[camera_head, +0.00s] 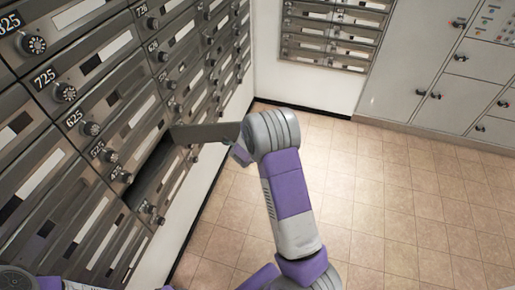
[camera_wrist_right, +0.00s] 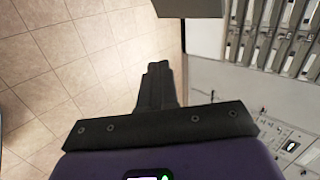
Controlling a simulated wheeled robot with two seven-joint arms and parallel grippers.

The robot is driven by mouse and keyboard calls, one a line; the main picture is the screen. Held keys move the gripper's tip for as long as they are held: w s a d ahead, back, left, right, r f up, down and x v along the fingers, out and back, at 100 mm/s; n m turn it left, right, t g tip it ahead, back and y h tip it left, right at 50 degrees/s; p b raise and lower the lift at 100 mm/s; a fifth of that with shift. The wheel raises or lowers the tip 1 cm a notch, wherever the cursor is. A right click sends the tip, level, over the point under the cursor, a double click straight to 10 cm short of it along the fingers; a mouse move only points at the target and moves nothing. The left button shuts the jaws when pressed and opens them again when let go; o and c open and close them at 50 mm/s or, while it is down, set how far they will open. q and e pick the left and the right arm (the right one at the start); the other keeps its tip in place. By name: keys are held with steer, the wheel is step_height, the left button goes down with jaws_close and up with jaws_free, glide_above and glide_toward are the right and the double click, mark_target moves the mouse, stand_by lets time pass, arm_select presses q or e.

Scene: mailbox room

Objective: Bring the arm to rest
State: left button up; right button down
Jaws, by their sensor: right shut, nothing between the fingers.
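My right arm (camera_head: 290,190), purple and grey, reaches up from the bottom of the head view and bends beside the mailbox wall. Its gripper is mostly hidden in that view. In the right wrist view my right gripper (camera_wrist_right: 157,68) shows with its dark fingers shut together and nothing between them. A grey flap (camera_head: 205,132), which looks like an open mailbox door, sticks out from the wall just left of the arm's bend. A grey panel (camera_wrist_right: 190,6) shows beyond the fingertips in the wrist view. My left gripper is out of view.
The wall of numbered mailboxes (camera_head: 75,125) with round knobs fills the left. A dark open compartment (camera_head: 150,168) shows below the flap. More mailboxes (camera_head: 330,35) and grey lockers (camera_head: 420,65) stand at the back. The tiled floor (camera_head: 400,215) at right is clear.

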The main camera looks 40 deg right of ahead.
steer(key=s+p+v, duration=0.1)
steer(key=v, duration=0.5)
steer(key=shift+d, duration=0.35)
steer(key=s+a+f+m+g+y, duration=0.4)
steer(key=s+a+f+m, duration=0.4)
steer(key=f+m, duration=0.15)
steer(key=s+a+f+n+y, duration=0.2)
steer(key=a+n, duration=0.5)
steer(key=n, duration=0.4)
steer(key=s+a+f+n+g+y, duration=0.1)
steer(key=s+a+f+n+y, duration=0.2)
steer(key=s+a+n, duration=0.4)
steer(key=s+a+f+n+y, duration=0.2)
steer(key=s+a+n, duration=0.3)
steer(key=n, duration=1.1)
steer(key=shift+a+f+n, duration=0.35)
steer(key=shift+a+f, duration=0.45)
steer(key=shift+a, duration=0.25)
steer(key=shift+d, duration=0.1)
